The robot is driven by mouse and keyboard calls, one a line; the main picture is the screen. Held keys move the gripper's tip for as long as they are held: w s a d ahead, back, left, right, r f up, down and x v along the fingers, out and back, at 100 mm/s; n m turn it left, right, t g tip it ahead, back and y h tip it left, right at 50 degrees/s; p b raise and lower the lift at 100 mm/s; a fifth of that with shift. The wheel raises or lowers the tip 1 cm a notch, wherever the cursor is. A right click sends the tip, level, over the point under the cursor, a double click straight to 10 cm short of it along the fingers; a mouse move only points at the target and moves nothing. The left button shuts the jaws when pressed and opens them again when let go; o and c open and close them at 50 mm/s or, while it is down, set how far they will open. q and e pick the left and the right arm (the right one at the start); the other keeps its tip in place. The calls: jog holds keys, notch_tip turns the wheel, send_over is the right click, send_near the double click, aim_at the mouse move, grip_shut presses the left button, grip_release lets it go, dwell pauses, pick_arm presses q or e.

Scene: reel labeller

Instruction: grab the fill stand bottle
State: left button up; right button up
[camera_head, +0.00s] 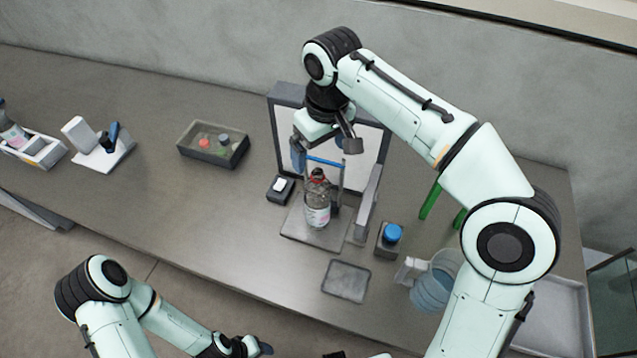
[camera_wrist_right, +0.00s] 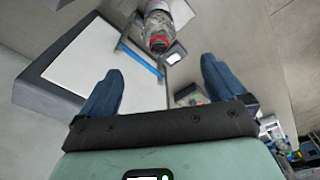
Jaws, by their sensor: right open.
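The fill stand bottle (camera_head: 317,202) is clear with a red top and a pale label. It stands upright on the grey plate of the fill stand (camera_head: 302,226), in front of a white panel and below a blue bar (camera_head: 325,162). My right gripper (camera_head: 326,144) is above and behind the bottle, open and apart from it. In the right wrist view the open fingers (camera_wrist_right: 163,92) have nothing between them, and the bottle (camera_wrist_right: 158,28) shows beyond them at the top. My left gripper (camera_head: 257,347) is low at the bottom edge; its jaws are unclear.
A small black box (camera_head: 280,189) sits left of the stand. A blue-capped container (camera_head: 391,236) stands at its right, with a grey tray (camera_head: 346,281) in front. A dark bin (camera_head: 213,146) with small items is further left. The bench between is clear.

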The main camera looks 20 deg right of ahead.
aim_at(318, 174)
jog(key=f+b, duration=0.1)
jog(key=f, duration=0.6)
jog(key=shift+a+b, duration=0.2)
jog(key=shift+b, duration=0.1)
jog(key=shift+w+f, duration=0.3)
jog(key=shift+f, duration=0.65)
pick_arm(q)
jog(key=shift+s+f+b, duration=0.3)
jog(key=shift+s+f, duration=1.1)
jog(key=shift+f, duration=0.1)
pick_arm(e)
jog(key=shift+w+f, duration=0.2)
jog(key=shift+f, duration=0.85)
jog(key=shift+w+f, duration=0.15)
jog(key=shift+f, duration=0.85)
